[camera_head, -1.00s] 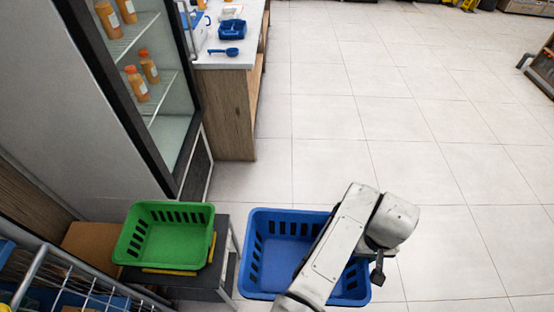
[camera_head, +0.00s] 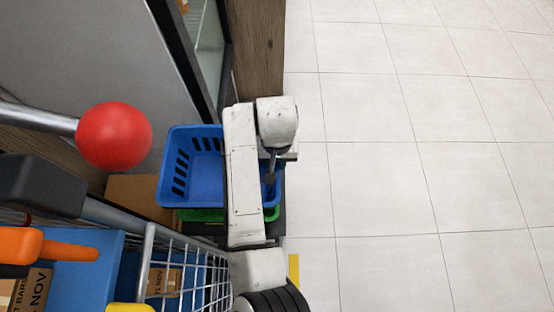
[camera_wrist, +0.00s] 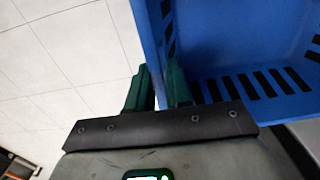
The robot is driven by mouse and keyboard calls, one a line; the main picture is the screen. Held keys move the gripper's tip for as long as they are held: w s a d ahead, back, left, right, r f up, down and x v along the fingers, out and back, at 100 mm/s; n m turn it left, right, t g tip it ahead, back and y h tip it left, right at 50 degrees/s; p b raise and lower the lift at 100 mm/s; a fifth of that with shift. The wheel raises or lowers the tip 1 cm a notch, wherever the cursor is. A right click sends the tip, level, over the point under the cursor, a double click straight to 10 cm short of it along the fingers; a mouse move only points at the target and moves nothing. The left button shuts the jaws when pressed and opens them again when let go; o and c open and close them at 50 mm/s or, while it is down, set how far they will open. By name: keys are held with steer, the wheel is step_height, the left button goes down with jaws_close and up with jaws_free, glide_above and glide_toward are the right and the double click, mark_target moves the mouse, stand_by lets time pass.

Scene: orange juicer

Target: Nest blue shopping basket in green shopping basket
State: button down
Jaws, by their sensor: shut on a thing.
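The blue shopping basket (camera_head: 200,180) is in the head view, left of centre, partly hidden by my arm. My gripper (camera_wrist: 164,80) is shut on its wall, with one green finger on each side in the wrist view; the blue basket (camera_wrist: 240,35) fills the upper right there. In the head view the gripper (camera_head: 269,178) is at the basket's right side. The green shopping basket (camera_head: 203,215) lies below the blue one, mostly covered, with only a strip showing along the near edge. I cannot tell how far the blue basket sits inside it.
A wire cart (camera_head: 190,275) with boxes stands at the near left. A red ball (camera_head: 114,136) on a metal bar is close to the camera. A fridge (camera_head: 110,60) and wooden counter side (camera_head: 258,45) are behind. Open tiled floor (camera_head: 410,150) lies to the right.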

steer(key=shift+a+f, duration=0.2)
steer(key=shift+a, duration=0.05)
steer(key=shift+s+f+b, duration=0.1)
steer(key=shift+f+b, duration=0.55)
steer(key=shift+b, duration=0.35)
steer(key=shift+f+b, duration=2.5)
steer(key=shift+f, duration=2.55)
steer(key=shift+d+f, duration=0.1)
steer(key=shift+f, duration=0.4)
steer(key=c, duration=1)
jaws_free()
steer(key=shift+o, duration=0.2)
step_height(320, 180, up, 11)
steer(key=shift+f+p, duration=0.1)
steer(key=shift+p, duration=0.2)
steer(key=shift+d, duration=0.1)
